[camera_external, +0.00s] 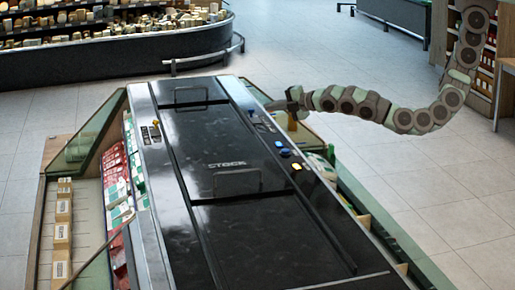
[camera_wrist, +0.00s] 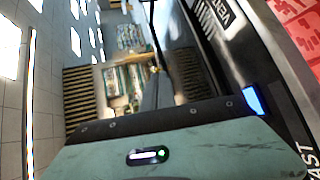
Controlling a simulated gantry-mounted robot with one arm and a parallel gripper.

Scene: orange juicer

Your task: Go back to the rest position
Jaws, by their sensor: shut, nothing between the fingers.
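My gripper (camera_external: 270,106) is at the left end of my long jointed arm in the external view. It is beside the far right edge of the black-topped machine (camera_external: 238,190), at about the height of its top. Its fingers are small there and look closed and empty; whether they touch the machine cannot be told. In the wrist view, the pale green wrist housing fills the bottom, and a dark panel of the machine (camera_wrist: 215,30) lies to the upper right.
Lit blue (camera_external: 284,153) and yellow (camera_external: 297,166) buttons sit on the machine's right edge. Red and green packs (camera_external: 115,175) stand along its left side. A curved display counter (camera_external: 120,50) is behind. Open tiled floor (camera_external: 400,190) lies to the right.

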